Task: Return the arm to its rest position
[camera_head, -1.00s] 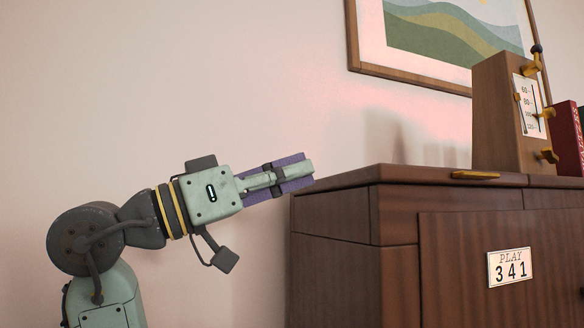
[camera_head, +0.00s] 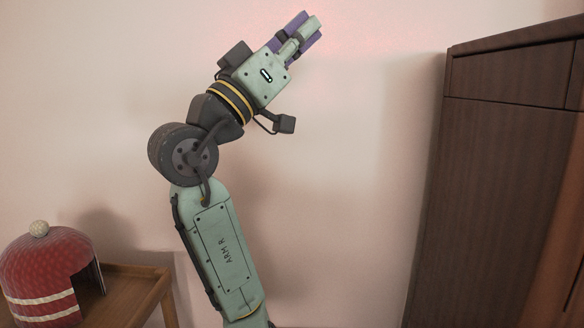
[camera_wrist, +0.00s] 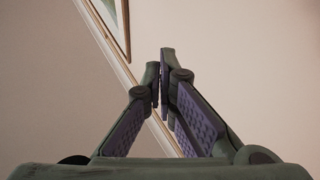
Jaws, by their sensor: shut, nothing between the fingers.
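My gripper (camera_head: 306,32) is raised high in the head view, pointing up and to the right, with the arm bent below it. Its purple-padded fingers are together with nothing between them. The wrist view shows the closed fingertips (camera_wrist: 162,68) against a plain pale wall. The gripper is apart from the furniture on both sides.
A dark wooden cabinet (camera_head: 490,150) stands at the right. A wooden side table (camera_head: 140,285) at the lower left holds a red, white-striped dome-shaped thing (camera_head: 45,275). A picture frame's edge (camera_wrist: 122,25) shows in the wrist view. Bare wall lies around the gripper.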

